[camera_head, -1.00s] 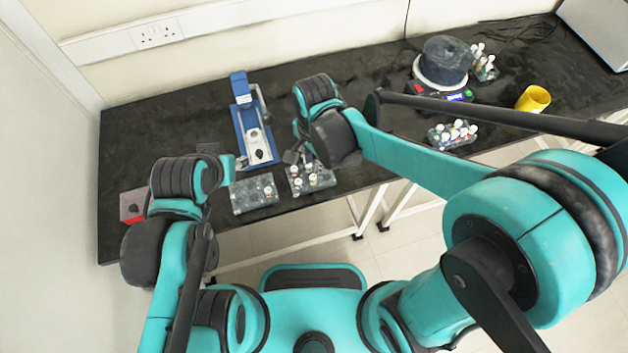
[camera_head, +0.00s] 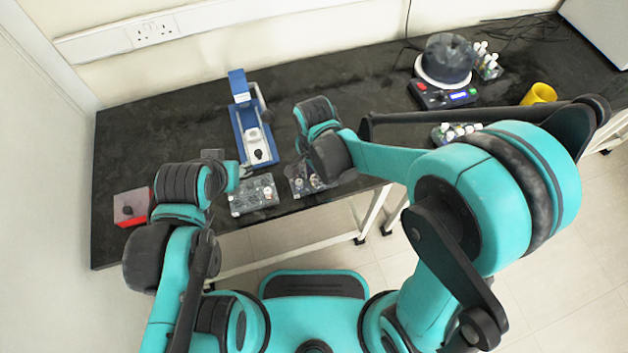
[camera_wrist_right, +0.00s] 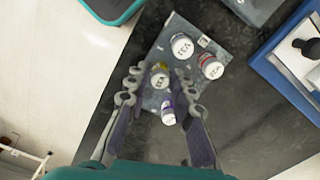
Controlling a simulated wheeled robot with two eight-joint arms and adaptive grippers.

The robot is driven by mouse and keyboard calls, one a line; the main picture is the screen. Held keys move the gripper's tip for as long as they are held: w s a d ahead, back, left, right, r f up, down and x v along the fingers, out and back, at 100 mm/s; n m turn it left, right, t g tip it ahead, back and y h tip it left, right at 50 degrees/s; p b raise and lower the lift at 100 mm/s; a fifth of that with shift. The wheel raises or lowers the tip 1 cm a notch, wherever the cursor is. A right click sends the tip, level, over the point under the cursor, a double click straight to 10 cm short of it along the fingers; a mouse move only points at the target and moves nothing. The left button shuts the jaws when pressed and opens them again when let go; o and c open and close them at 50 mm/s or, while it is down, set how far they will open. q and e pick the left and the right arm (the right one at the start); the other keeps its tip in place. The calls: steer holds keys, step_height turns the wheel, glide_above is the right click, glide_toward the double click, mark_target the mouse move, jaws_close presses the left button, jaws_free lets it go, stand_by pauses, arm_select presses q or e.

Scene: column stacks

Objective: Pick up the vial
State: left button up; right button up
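Several white-capped vials stand in a grey rack (camera_wrist_right: 219,52) in the right wrist view. One has a yellow band (camera_wrist_right: 160,76), one purple (camera_wrist_right: 168,112), and one red (camera_wrist_right: 211,67). My right gripper (camera_wrist_right: 159,82) is open, with its fingers on either side of the yellow-banded vial and a gap to each. In the head view, my right gripper (camera_head: 308,170) is over the rack (camera_head: 300,190), largely hiding it and its vials. My left gripper (camera_head: 232,168) is near a neighbouring grey rack (camera_head: 254,196); its fingers are too unclear to read.
A blue-and-white device (camera_head: 256,140) stands behind the racks. A red-and-grey box (camera_head: 131,207) lies at left. A dark round vessel (camera_head: 449,60), another vial rack (camera_head: 442,134) and a yellow cup (camera_head: 539,94) are at right. The rear middle bench is clear.

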steer(key=c, duration=0.4)
steer(key=shift+o, duration=0.2)
